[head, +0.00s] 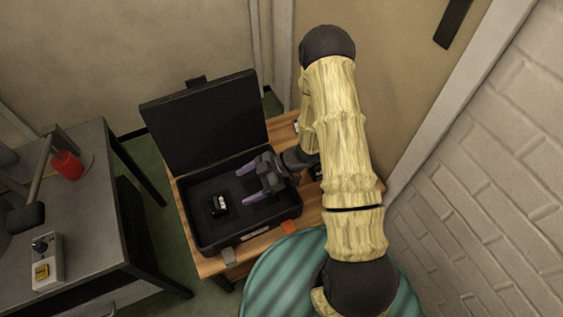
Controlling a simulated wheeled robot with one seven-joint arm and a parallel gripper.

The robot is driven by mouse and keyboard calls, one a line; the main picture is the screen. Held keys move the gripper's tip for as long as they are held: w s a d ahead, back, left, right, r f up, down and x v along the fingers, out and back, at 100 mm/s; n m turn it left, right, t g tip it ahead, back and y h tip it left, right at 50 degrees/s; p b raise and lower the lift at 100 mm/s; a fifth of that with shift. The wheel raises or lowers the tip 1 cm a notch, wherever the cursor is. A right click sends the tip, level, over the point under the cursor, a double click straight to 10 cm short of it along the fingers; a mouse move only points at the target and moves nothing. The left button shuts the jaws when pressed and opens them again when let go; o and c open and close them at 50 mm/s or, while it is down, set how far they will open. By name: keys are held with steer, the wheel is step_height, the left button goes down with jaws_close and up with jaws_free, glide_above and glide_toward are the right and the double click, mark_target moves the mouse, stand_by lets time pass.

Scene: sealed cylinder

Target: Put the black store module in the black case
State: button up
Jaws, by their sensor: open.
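The black case (204,243) stands on a wooden table with its lid (206,122) raised at the back. A small black module (218,206) with light marks on its top lies inside the case, on the dark floor near the front middle. My gripper (246,182) is over the right part of the case, its two purple-grey fingers apart and pointing left. Nothing is between the fingers. The module is apart from them, a little left and in front. My wrist hides part of the case's right side.
A wooden table (211,266) carries the case. A grey desk (85,215) at left holds a red cup-like object (68,165), a lamp and a control box (46,262). A teal ribbed round object (290,275) is in front. A brick wall closes the right side.

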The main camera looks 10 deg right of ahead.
steer(key=w+d+r+m+t+h, duration=0.6)
steer(key=w+d+r+m+h, duration=0.25)
steer(key=d+r, duration=0.25)
steer(key=s+d+r+m+g+h, duration=0.1)
steer(key=s+d+r+m, duration=0.1)
steer(key=s+r+m, duration=0.3)
steer(key=s+d+r+m+g+h, duration=0.1)
steer(key=s+r+m, duration=0.3)
steer(key=s, duration=0.6)
steer(key=shift+s+d+r+m+g+h, duration=0.15)
steer(key=shift+d+r+m+g+h, duration=0.25)
steer(key=shift+m+g+h, duration=0.25)
